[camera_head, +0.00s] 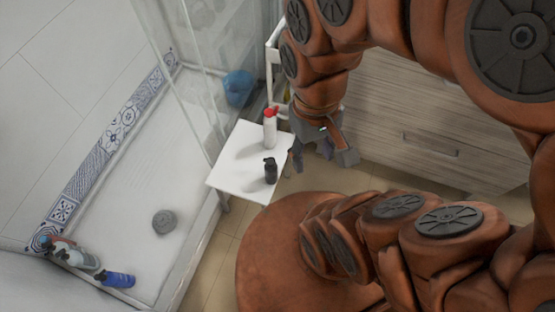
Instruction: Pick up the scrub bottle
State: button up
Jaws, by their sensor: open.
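A small white table (228,180) stands at the centre left. On it are a white bottle with a red top (270,130), upright near the back, and a smaller black bottle (270,172), upright near the front right. No label is readable, so I cannot tell which bottle is the scrub. My gripper (318,158) is just right of the table, open and pointing down, apart from both bottles. Its fingers are partly hidden by its own body and show nothing held.
A glass shower screen (200,75) rises behind and left of the table. Several bottles, one a blue bottle (117,279), lie in the shower tray's front corner. A blue object (238,86) is behind the table. A wooden drawer cabinet (425,115) stands close on the right.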

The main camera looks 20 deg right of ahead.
aim_at(272, 173)
jog(key=z, duration=0.65)
jog(key=k, duration=1.15)
jog(key=u, duration=1.1)
